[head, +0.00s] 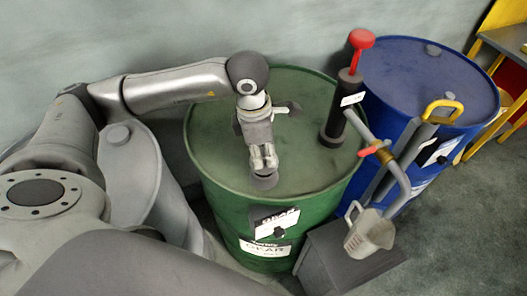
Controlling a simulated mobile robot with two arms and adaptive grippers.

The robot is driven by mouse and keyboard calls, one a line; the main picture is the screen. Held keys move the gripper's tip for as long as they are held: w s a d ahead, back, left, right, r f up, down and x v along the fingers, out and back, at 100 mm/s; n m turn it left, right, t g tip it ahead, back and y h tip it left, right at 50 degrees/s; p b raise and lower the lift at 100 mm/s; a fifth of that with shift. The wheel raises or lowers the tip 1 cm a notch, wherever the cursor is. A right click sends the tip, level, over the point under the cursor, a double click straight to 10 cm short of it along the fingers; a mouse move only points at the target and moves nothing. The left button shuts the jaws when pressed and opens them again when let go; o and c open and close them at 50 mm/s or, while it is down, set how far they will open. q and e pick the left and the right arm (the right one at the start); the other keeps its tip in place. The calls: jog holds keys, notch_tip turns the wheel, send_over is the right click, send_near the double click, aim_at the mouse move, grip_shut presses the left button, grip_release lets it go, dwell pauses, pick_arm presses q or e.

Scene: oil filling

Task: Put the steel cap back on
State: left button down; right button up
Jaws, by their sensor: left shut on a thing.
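The green drum (220,150) stands in the middle of the head view, with its top facing up. My left gripper (264,168) reaches down over the near part of the drum's top. It is shut on the steel cap (265,182), a small dark grey disc at its fingertips. The cap is at or just above the drum top; I cannot tell whether it touches. The fingers and cap hide the spot beneath them, so no opening shows there. My right gripper is not in view.
A dark hand pump with a red handle (361,40) stands on the green drum's right side. A blue drum (395,75) stands right, a grey drum (140,165) left. The wall is close behind.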

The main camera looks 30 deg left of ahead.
pick_arm(q)
jog(key=shift+b, duration=0.3)
dwell(0.5)
jog(key=shift+f, duration=0.2)
dwell(0.3)
jog(key=shift+f+b, duration=1)
jog(key=shift+b, duration=0.25)
jog(key=c, duration=1.1)
grip_release()
jog(key=r, duration=0.8)
jog(key=a+r, duration=0.1)
jog(key=r, duration=0.3)
jog(key=shift+s+a, duration=0.1)
jog(key=shift+s, duration=0.25)
